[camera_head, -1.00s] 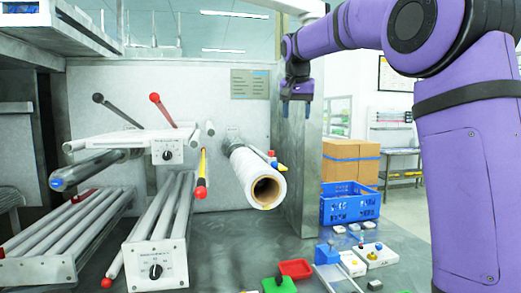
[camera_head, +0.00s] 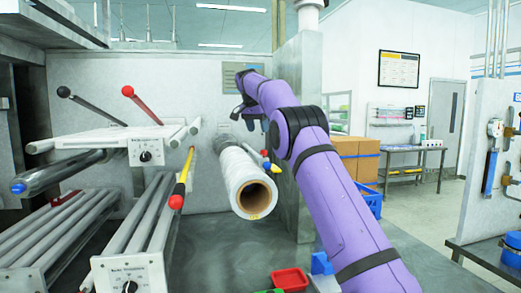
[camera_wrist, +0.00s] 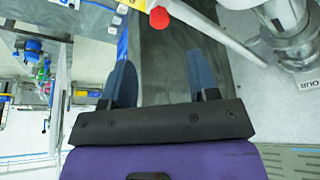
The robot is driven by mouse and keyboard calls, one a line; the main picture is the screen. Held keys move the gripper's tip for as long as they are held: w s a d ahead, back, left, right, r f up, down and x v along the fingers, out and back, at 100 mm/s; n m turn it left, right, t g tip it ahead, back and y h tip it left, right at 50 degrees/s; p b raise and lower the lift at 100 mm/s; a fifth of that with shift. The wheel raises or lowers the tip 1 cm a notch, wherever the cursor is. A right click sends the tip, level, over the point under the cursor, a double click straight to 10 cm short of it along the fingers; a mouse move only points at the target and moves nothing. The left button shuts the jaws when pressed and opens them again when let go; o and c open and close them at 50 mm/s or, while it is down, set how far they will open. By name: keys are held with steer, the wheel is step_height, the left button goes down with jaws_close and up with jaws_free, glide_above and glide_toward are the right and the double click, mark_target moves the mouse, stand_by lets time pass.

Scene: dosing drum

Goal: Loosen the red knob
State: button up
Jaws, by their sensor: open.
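A small red knob (camera_head: 265,153) sits beside the white roll (camera_head: 246,182), close to yellow and blue parts. A red knob (camera_wrist: 159,17) on a pale shaft also shows at the top of the wrist view, beyond my fingertips. My gripper (camera_head: 250,121) is above the small red knob in the head view, partly hidden by my arm. In the wrist view my gripper (camera_wrist: 160,62) has its two blue fingers spread, with nothing between them. The gripper and the knob look apart.
Cardboard boxes (camera_head: 350,156) and a blue crate (camera_head: 372,201) are behind my arm. A red tray (camera_head: 290,279) lies at the front.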

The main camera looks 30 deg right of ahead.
mark_target(263, 151)
steer(key=x, duration=1)
steer(key=shift+s, duration=0.1)
steer(key=c, duration=0.9)
